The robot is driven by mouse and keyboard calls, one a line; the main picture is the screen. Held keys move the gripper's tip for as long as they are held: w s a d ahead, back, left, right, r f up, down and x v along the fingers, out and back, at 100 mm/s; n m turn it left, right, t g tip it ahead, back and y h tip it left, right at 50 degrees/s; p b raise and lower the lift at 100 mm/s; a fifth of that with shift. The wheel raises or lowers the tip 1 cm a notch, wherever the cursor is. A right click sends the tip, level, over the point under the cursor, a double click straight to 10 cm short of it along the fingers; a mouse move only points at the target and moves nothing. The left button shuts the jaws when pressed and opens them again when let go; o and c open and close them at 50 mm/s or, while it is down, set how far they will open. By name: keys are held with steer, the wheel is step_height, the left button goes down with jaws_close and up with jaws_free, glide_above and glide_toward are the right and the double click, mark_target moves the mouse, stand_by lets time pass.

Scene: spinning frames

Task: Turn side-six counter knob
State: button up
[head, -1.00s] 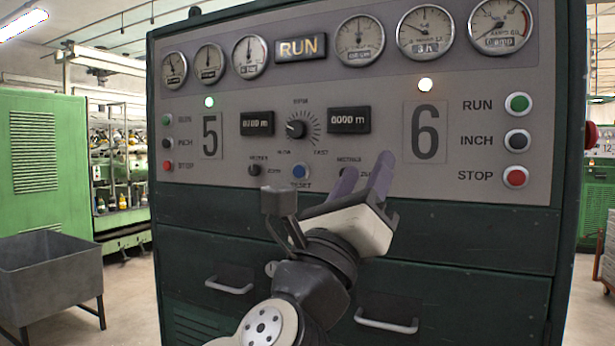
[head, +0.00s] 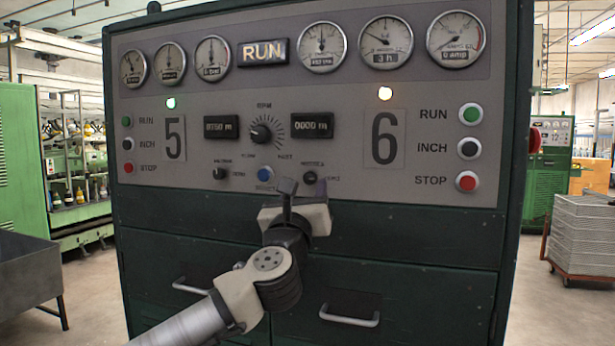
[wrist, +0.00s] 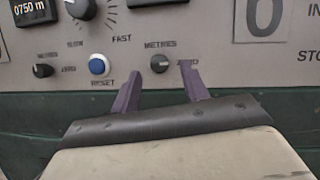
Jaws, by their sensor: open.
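The side-six counter knob (head: 309,178) is a small black knob on the grey panel, below the right-hand counter display (head: 312,125) and left of the big 6. In the wrist view the knob (wrist: 159,63) has METRES above it and a ZERO label at its right. My gripper (wrist: 160,75) is open and empty. Its two purple fingers point at the panel, one to the lower left of the knob and one to the lower right, with the knob between them in the picture. I cannot tell how far the fingertips are from the panel.
A blue RESET button (wrist: 98,66) and a matching side-five knob (head: 220,173) lie left of the knob. A large speed dial (head: 261,131) sits above. RUN, INCH and STOP buttons (head: 466,181) are at the right. Drawer handles (head: 350,316) stick out below.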

mark_target(311, 178)
steer(key=shift+x, duration=1.2)
jaws_close()
